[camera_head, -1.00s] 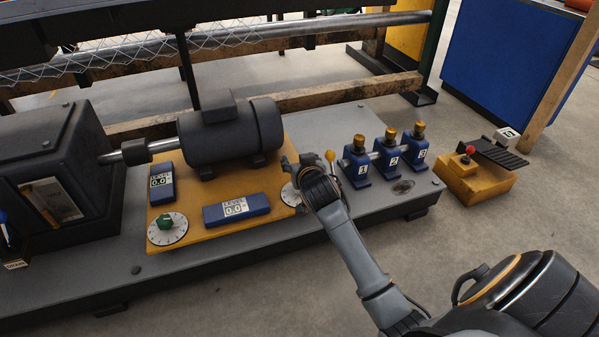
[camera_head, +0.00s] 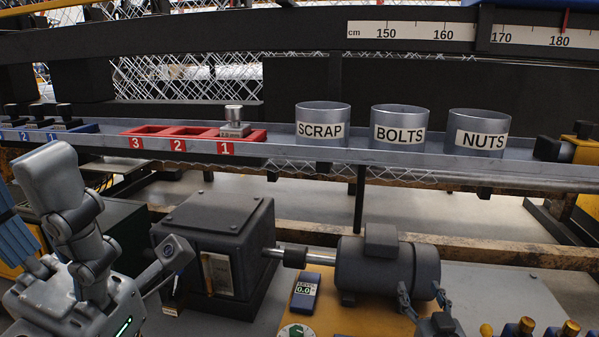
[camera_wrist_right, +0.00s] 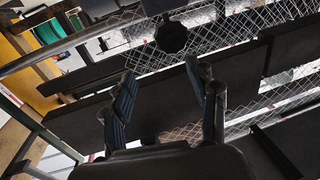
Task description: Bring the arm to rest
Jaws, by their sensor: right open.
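My right gripper (camera_head: 420,294) shows at the bottom of the head view, pointing up, with its fingers in front of the motor's (camera_head: 385,268) right end. In the right wrist view the same gripper (camera_wrist_right: 160,82) has its two fingers wide apart with nothing held between them. A dark round knob (camera_wrist_right: 171,38) and wire mesh (camera_wrist_right: 130,45) lie beyond the fingertips. Whether the fingers touch the motor cannot be told.
A tray rail (camera_head: 330,158) crosses behind, bearing SCRAP (camera_head: 322,113), BOLTS (camera_head: 398,117) and NUTS (camera_head: 477,121) bins, and a red numbered holder (camera_head: 155,131). A black gearbox (camera_head: 215,225) joins the motor by a shaft. Brass-topped knobs (camera_head: 525,325) stand at bottom right.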

